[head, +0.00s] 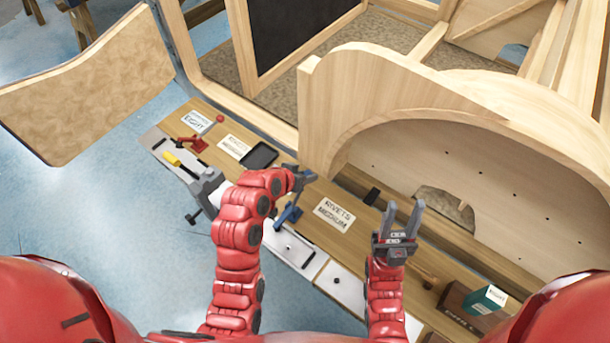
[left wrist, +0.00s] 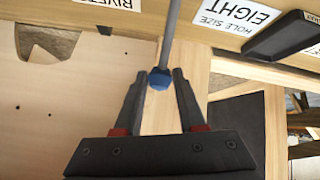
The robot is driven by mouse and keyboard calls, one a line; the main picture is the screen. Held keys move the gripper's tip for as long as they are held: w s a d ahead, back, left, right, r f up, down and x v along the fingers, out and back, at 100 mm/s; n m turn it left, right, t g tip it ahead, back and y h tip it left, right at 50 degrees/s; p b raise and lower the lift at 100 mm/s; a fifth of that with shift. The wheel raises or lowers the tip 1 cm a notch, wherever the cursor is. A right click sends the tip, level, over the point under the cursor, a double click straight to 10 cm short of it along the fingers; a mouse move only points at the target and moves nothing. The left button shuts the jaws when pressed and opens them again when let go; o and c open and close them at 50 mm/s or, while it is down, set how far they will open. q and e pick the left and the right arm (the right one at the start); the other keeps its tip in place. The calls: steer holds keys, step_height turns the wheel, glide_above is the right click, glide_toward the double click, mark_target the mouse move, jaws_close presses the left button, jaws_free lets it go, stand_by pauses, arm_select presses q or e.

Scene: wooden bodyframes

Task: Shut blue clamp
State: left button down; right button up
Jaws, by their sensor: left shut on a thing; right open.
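The blue clamp (head: 289,215) stands on the workbench in the middle of the head view, partly hidden by my left arm. Its grey rod with a blue knob (left wrist: 159,79) shows in the left wrist view. My left gripper (head: 306,175) is at the clamp's handle. In the left wrist view, my left gripper (left wrist: 158,76) has its fingertips on both sides of the blue knob, shut on it. My right gripper (head: 402,218) is open and empty, its fingers pointing up, to the right of the clamp.
A red clamp (head: 194,143), a yellow-handled tool (head: 178,163) and a black tray (head: 259,156) are farther left on the bench (head: 335,240). A rivets label (head: 335,214) lies right of the blue clamp. A large wooden bodyframe (head: 420,115) rises behind the bench. A box (head: 486,299) stands at the right.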

arm_select(q)
steer(key=c, duration=0.5)
jaws_free()
steer(key=shift+s+r, duration=0.1)
steer(key=shift+s+a+r, duration=0.15)
steer(key=shift+a+r, duration=0.05)
steer(key=b+v, duration=0.1)
steer(key=v, duration=0.3)
steer(key=shift+a+b, duration=0.1)
steer(key=shift+b, duration=0.3)
steer(key=shift+p+v, duration=6.3)
steer(key=shift+p, duration=1.15)
steer(key=shift+f, duration=0.1)
